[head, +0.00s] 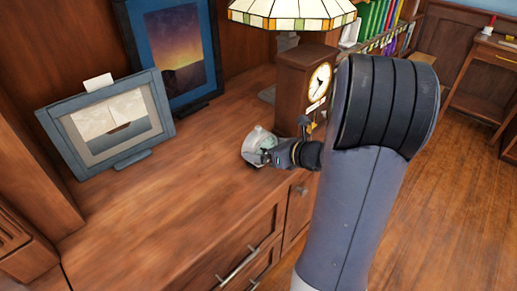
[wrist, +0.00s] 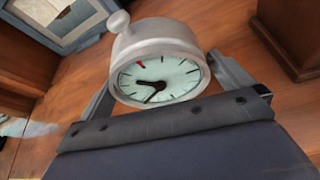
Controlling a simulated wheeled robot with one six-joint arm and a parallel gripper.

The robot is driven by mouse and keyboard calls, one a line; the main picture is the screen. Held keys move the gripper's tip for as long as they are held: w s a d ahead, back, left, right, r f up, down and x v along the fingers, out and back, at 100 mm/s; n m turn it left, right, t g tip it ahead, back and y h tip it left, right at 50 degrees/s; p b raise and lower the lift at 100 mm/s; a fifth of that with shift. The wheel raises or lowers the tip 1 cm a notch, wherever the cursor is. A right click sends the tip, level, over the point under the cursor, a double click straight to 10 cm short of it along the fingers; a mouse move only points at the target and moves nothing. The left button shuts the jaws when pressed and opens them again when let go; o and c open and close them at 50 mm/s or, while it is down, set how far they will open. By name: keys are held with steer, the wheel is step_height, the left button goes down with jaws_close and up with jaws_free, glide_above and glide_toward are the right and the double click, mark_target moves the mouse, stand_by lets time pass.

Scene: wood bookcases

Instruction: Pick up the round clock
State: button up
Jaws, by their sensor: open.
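The round clock (wrist: 160,78) is a small white alarm clock with a pale green face, black hands and a knob on top. It stands on the wooden cabinet top. In the wrist view my gripper (wrist: 165,70) is open, with one finger on each side of the clock. I cannot tell whether either finger touches it. In the head view the clock (head: 256,138) is partly hidden by my gripper (head: 265,153), which reaches it from the right.
A brown pendulum clock (head: 296,85) stands just behind the round clock, beside a stained-glass lamp (head: 285,12). A framed boat picture (head: 110,125) and a blue-framed sunset picture (head: 178,55) stand to the left. The cabinet top (head: 170,195) is clear in front.

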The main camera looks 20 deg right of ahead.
steer(key=shift+x, duration=2.15)
steer(key=shift+r, duration=0.15)
steer(key=shift+c, duration=0.2)
